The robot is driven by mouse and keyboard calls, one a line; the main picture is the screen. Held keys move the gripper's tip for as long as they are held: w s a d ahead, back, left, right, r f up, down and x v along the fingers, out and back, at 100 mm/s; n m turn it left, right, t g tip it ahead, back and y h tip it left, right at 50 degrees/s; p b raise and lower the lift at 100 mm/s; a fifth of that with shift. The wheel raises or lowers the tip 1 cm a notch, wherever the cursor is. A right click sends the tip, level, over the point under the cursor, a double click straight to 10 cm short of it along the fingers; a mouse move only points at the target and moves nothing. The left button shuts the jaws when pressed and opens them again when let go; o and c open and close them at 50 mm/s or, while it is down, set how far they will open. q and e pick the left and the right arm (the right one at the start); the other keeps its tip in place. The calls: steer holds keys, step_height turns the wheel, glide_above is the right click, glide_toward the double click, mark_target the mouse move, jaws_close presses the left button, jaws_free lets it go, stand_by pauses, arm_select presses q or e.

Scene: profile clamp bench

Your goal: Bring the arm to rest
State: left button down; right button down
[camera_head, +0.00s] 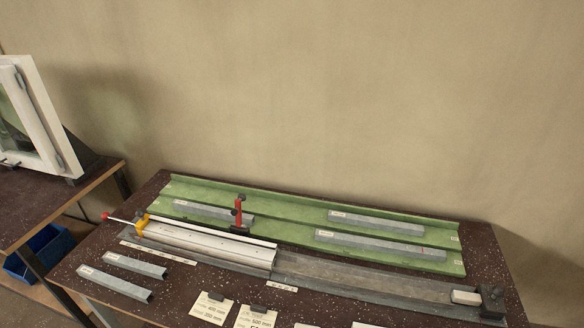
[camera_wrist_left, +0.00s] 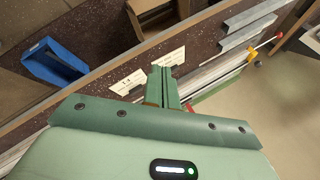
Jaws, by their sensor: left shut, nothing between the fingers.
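My left gripper (camera_wrist_left: 163,72) shows only in the left wrist view. Its two green fingers are together with nothing between them. They appear above the edge of the dark speckled bench, in front of white label cards (camera_wrist_left: 172,59); the height gap cannot be told. No arm or gripper shows in the head view, and my right gripper is in neither view. In the head view, the clamp fixture holds a long white profile (camera_head: 205,243), with a yellow clamp (camera_head: 141,225) at its left end and a red upright clamp (camera_head: 238,214) behind it.
A green tray (camera_head: 285,203) with several grey profiles lies at the back of the bench. Two grey profiles (camera_head: 136,265) (camera_head: 114,284) lie front left. A dark end block (camera_head: 492,300) stands right. A blue bin (camera_head: 40,252) and a white window frame (camera_head: 48,115) are at left.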

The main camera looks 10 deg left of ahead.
arm_select(q)
steer(key=s+d+f+g+h+b, duration=0.1)
steer(key=s+f+b, duration=0.2)
steer(key=f, duration=1)
steer(key=s+d+f+g+h+b, duration=0.1)
steer(key=s+d+f+b, duration=0.2)
steer(key=f, duration=1)
steer(key=s+f+n+g+b, duration=0.1)
steer(key=s+f+b, duration=0.1)
steer(key=s+f, duration=0.7)
steer(key=s+a+f+n+g+h+b, duration=0.1)
steer(key=s+f+n+g+b, duration=0.1)
steer(key=s+f, duration=0.7)
steer(key=shift+s+a+b, duration=0.3)
steer(key=shift+s+b, duration=0.1)
steer(key=shift+b, duration=0.4)
